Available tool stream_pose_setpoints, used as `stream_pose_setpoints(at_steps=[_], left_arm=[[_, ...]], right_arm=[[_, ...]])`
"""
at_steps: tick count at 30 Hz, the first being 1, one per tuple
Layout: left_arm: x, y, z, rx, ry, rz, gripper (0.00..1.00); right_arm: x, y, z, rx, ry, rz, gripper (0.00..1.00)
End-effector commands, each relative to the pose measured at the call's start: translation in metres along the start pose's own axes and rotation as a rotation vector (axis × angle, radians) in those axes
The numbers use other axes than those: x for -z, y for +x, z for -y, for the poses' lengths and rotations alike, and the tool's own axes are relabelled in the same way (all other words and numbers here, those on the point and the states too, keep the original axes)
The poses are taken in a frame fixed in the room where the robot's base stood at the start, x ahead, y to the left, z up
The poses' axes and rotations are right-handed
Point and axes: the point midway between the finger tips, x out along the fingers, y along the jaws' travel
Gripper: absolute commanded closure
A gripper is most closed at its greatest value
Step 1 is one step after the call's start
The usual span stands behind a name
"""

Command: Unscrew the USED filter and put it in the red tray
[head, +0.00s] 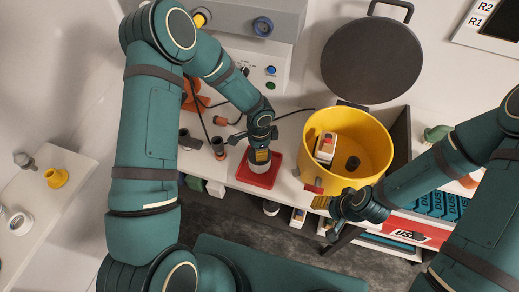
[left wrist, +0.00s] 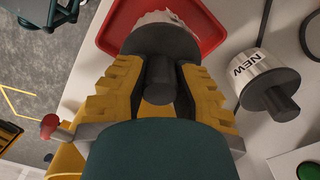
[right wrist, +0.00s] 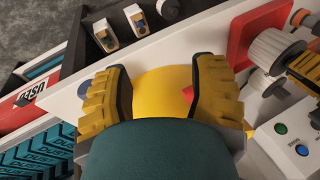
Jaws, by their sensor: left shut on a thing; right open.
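The red tray (head: 247,177) lies on the bench near the middle in the head view. My left gripper (head: 259,157) points down over it. In the left wrist view the left gripper (left wrist: 158,78) is shut on the dark knob of a filter (left wrist: 157,42) with a pale, dirty body. The filter is over or in the red tray (left wrist: 208,18); whether it touches the bottom I cannot tell. Any label on it is hidden. A white filter marked NEW (left wrist: 258,72) stands beside the tray. My right gripper (right wrist: 160,85) is open and empty near the yellow drum.
The open yellow drum (head: 378,135) holds a white box (head: 325,148) and a dark round object. Its dark lid (head: 372,60) stands behind. A grey machine with buttons (head: 255,70) is at the back. A red sign reading USED (head: 411,236) is below the bench front.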

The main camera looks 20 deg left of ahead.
Motion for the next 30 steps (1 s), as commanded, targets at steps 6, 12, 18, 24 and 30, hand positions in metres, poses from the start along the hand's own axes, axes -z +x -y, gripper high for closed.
stream_pose_setpoints(at_steps=[6, 12, 18, 24, 30], left_arm=[[0.0001, 0.0030, 0.0001, 0.000, 0.000, 0.000, 1.00], [0.0000, 0.0066, 0.0001, 0.000, 0.001, 0.000, 1.00], [0.0000, 0.0070, 0.0001, 0.000, 0.000, 0.000, 0.47], [0.0000, 0.0071, 0.0000, 0.000, 0.000, 0.000, 0.47], [0.0000, -0.0010, 0.0004, 0.001, 0.000, 0.000, 0.47]], right_arm=[[-0.0004, 0.0030, -0.0011, 0.000, 0.000, 0.000, 0.42], [-0.0009, 0.0065, -0.0024, 0.000, 0.000, 0.000, 0.42], [-0.0010, 0.0069, -0.0025, 0.000, 0.000, 0.000, 0.42], [-0.0010, 0.0068, -0.0025, 0.000, 0.000, 0.000, 0.42], [-0.0009, 0.0068, -0.0025, 0.000, -0.001, 0.000, 0.42]])
